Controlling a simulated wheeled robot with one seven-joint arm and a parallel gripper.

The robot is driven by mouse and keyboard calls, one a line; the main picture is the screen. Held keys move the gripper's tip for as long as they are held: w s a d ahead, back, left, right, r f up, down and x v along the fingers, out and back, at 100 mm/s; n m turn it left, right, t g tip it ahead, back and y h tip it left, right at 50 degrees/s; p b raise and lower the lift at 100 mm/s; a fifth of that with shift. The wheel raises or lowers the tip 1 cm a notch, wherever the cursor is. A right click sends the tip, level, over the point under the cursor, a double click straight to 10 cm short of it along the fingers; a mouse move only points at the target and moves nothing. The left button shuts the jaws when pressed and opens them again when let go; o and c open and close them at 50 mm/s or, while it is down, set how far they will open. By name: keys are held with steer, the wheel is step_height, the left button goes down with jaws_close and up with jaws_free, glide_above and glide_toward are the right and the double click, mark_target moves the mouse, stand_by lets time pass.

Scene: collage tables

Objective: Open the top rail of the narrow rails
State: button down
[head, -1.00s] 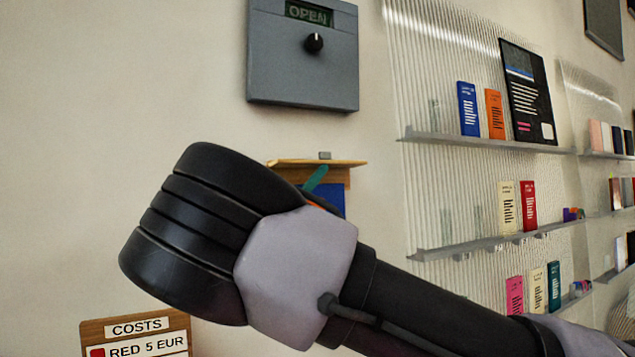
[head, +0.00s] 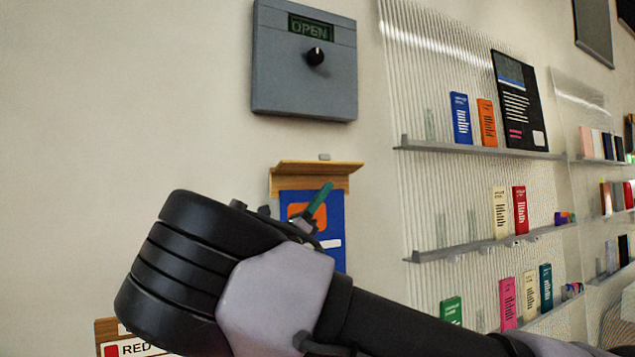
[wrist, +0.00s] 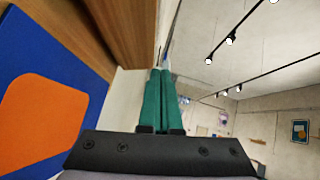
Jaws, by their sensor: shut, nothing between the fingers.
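A wooden rail (head: 315,169) is fixed on the wall with a small grey piece at its top edge. A blue poster (head: 335,215) with an orange shape hangs below it. My gripper (head: 328,187) is shut and empty, with its green fingers pointing up and right. The fingertips overlap the rail's lower edge in the head view; I cannot tell if they touch. In the wrist view, the green fingers (wrist: 160,75) are together, with the wooden rail (wrist: 125,35) at upper left and the blue poster (wrist: 85,100) at left. My arm hides the poster's lower part.
A grey box reading OPEN (head: 305,75), with a black knob, is on the wall above. Ribbed panels with shelves (head: 480,148) of small boxes stand to the right. A price sign (head: 108,335) is partly hidden at lower left. The wall left of the rail is bare.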

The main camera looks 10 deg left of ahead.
steer(key=s+v, duration=0.1)
steer(key=v, duration=0.8)
steer(key=w+d+f+m+g, duration=0.3)
steer(key=w+d+m+g, duration=0.15)
steer(key=d, duration=0.55)
steer(key=w+d+f+m+g, duration=0.3)
steer(key=d+g, duration=0.3)
steer(key=d, duration=0.4)
steer(key=s+d+f+m+g+y, duration=0.2)
steer(key=d+f+m+g+y, duration=0.15)
steer(key=d, duration=0.35)
steer(key=s+d+f+m+g+y, duration=0.2)
steer(key=d+f+m+g+y, duration=0.15)
steer(key=d, duration=0.45)
steer(key=s+d+m+g+y, duration=0.2)
steer(key=s+d+m+y, duration=0.1)
steer(key=s+m+y, duration=0.5)
steer(key=s+a+r+m+t+y, duration=0.2)
steer(key=s+r+m+t+y, duration=0.3)
steer(key=s+r+m, duration=0.7)
steer(key=shift+r+m+t+y, duration=0.35)
steer(key=shift+r+t, duration=0.25)
steer(key=shift+t, duration=0.65)
